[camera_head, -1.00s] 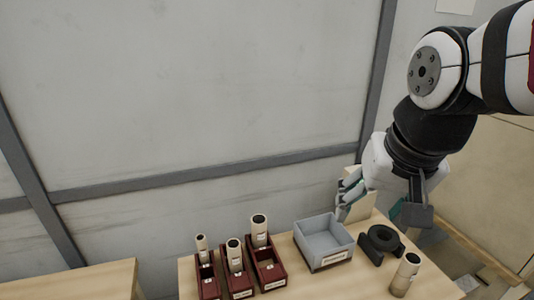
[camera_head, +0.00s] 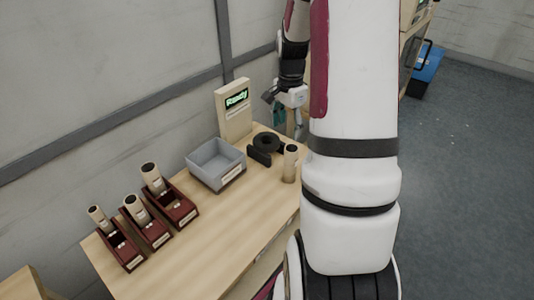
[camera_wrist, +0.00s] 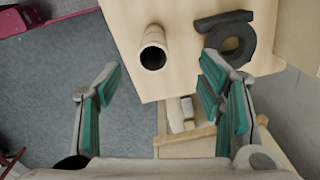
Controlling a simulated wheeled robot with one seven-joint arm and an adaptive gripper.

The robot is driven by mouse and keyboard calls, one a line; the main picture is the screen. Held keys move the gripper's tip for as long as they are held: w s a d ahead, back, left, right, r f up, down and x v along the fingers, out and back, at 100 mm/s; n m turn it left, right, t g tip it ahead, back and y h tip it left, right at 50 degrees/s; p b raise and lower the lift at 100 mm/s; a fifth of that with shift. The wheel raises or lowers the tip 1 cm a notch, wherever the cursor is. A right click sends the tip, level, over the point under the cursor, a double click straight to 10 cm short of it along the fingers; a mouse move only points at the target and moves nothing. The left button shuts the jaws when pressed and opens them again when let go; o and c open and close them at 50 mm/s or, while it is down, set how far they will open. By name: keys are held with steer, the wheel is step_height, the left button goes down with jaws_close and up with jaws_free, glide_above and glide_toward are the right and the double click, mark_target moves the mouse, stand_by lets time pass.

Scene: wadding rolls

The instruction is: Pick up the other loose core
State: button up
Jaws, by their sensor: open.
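A beige loose core (camera_head: 291,163) stands upright near the right edge of the wooden table. In the wrist view the core (camera_wrist: 153,48) shows its dark open end, ahead of and between my fingers. My gripper (camera_wrist: 160,64) is open and empty, its teal pads wide apart and clear of the core. In the head view my gripper (camera_head: 290,118) hangs beyond the core, partly hidden by my arm. More beige cores (camera_head: 136,208) stand tilted in maroon trays (camera_head: 158,238) at the table's left.
A black ring on a dark stand (camera_wrist: 235,44) lies beside the loose core. A grey bin (camera_head: 205,174) and a post with a green "Ready" display (camera_head: 236,108) stand behind. Below the table edge, a wooden-edged space (camera_wrist: 180,134) holds pale and grey items.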

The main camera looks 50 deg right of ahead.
mark_target(291, 148)
steer(key=shift+s+d+f+m, duration=0.25)
steer(key=shift+d+f, duration=0.1)
steer(key=shift+f, duration=0.2)
steer(key=shift+s+d+f+m, duration=0.1)
steer(key=shift+d+f+m, duration=0.2)
steer(key=shift+f, duration=0.25)
step_height(291, 148, down, 8)
steer(key=shift+f+p, duration=0.15)
steer(key=shift+p, duration=0.25)
steer(key=shift+s+d+f+p, duration=0.1)
steer(key=shift+f+p, duration=0.2)
steer(key=shift+f, duration=1.05)
steer(key=shift+s+d+f+p, duration=0.1)
steer(key=shift+f+p, duration=0.2)
steer(key=shift+f, duration=1.05)
steer(key=c, duration=1.2)
